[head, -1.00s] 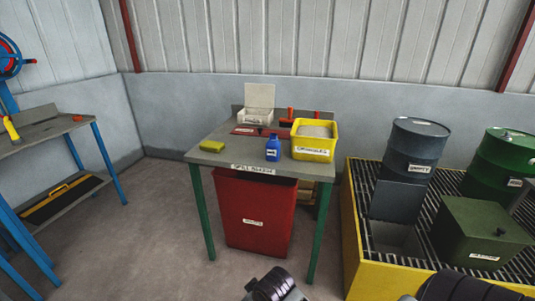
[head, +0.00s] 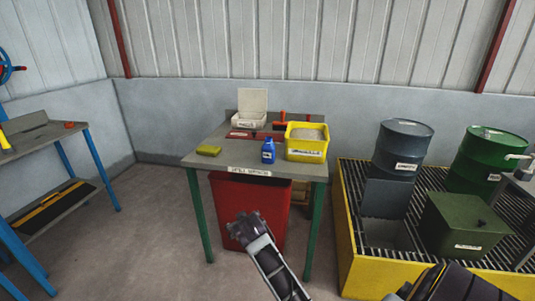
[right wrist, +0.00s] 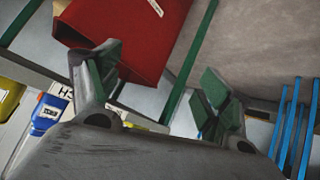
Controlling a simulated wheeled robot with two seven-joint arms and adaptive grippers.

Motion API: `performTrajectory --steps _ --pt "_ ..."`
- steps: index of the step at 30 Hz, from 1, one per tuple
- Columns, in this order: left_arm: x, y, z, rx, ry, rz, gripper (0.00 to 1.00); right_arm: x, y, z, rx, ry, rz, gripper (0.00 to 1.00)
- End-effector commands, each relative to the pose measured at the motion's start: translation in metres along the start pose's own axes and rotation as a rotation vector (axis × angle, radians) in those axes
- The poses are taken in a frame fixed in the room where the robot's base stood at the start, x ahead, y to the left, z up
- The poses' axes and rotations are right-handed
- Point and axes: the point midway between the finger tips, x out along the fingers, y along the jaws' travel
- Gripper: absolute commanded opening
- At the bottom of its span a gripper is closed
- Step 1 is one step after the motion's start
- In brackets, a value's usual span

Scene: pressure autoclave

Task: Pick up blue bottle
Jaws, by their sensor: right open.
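The blue bottle (head: 268,151) stands upright near the front edge of the grey table (head: 228,158), between a yellow sponge and a yellow tub. It has a white label. In the right wrist view the bottle (right wrist: 50,113) shows at the left, outside the fingers. My right gripper (head: 242,228) is in front of the table, below its top and before the red bin. It is open and empty, with its two fingers spread apart in the right wrist view (right wrist: 160,70). My left gripper is not in view.
The yellow tub (head: 305,153) stands close right of the bottle and the sponge (head: 208,150) lies to its left. A white box (head: 249,120) with raised lid is behind. The red bin (head: 250,200) is under the table. Drums (head: 402,148) stand on a yellow-edged grate at right.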

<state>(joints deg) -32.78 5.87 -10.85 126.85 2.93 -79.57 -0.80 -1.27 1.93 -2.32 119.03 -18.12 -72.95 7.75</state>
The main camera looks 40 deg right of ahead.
Motion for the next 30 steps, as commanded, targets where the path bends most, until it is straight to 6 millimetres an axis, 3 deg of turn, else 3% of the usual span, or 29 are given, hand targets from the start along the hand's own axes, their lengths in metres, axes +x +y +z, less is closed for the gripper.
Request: performTrajectory --steps 1,6,12,21,30 --pt "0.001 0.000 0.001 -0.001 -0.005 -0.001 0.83 0.003 0.012 -0.016 0.022 0.025 0.038 0.79" --pt "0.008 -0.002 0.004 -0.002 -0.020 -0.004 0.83 0.013 0.053 -0.062 0.104 0.115 0.181 0.79" --pt "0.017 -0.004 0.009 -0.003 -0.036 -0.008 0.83 0.019 0.097 -0.103 0.190 0.225 0.333 0.79" --pt "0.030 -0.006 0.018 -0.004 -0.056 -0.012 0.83 0.021 0.143 -0.143 0.296 0.409 0.496 0.79" --pt "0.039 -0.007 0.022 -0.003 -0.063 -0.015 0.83 0.020 0.158 -0.165 0.392 0.592 0.528 0.79"
